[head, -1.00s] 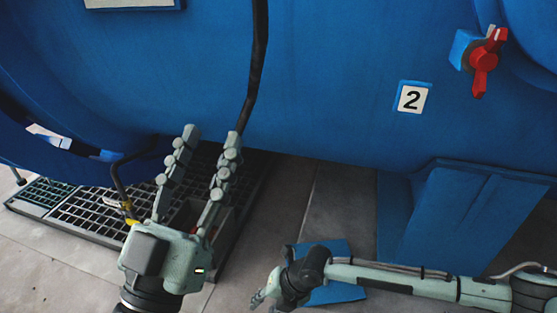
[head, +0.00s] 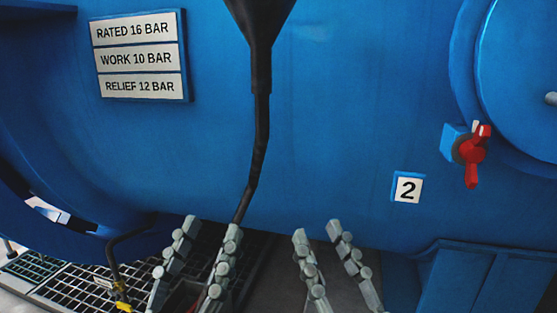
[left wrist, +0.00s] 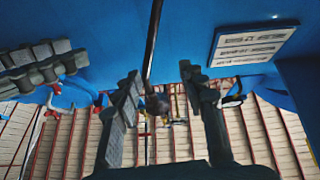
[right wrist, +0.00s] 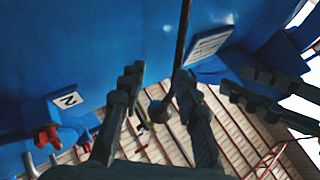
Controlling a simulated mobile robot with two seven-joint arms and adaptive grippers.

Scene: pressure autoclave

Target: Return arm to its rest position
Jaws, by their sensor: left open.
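My left gripper (head: 211,232) points upward at the lower left of the head view, its two ribbed fingers apart with nothing between them. My right gripper (head: 319,234) points upward just right of it, its fingers also apart and empty. The left gripper's fingers show apart in the left wrist view (left wrist: 160,76), with the right gripper's fingers at that view's left edge. The right gripper's fingers show apart in the right wrist view (right wrist: 158,74). Both grippers are in front of the blue vessel (head: 330,110). The arms behind them are below the head view's edge.
A black cable (head: 262,135) hangs down the vessel behind the left gripper. A red-handled valve (head: 470,152) and a "2" label (head: 407,188) are at right. A rating plate (head: 138,57) is at upper left. A floor grate (head: 85,285) and yellow-handled valve (head: 122,298) are at lower left.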

